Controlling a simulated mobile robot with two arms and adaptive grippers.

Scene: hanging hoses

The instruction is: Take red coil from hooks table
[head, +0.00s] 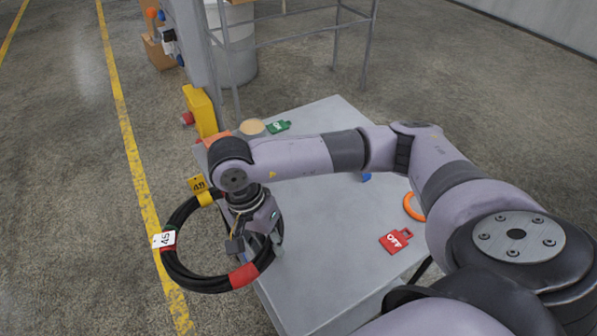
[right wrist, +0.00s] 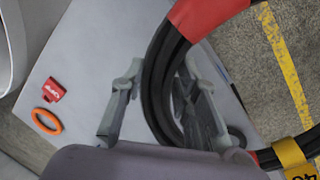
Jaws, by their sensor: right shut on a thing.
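The red coil (head: 183,275) is a ring of black hose with a red band, a yellow tag and a white label reading 45. In the head view it is at the left edge of the grey table (head: 320,275), partly beyond that edge. My right gripper (head: 262,238) is shut on its right side. In the right wrist view the black hose (right wrist: 157,85) passes between the two fingers of the right gripper (right wrist: 164,98), with the red band above and the yellow tag below. No hooks can be made out. My left gripper is not in view.
On the table are a red OFF tag (head: 396,241), an orange ring (head: 412,207), a green tag (head: 278,127) and a small blue piece (head: 366,177). A yellow object (head: 201,110) and a grey bin (head: 238,62) stand behind. The floor at left is clear.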

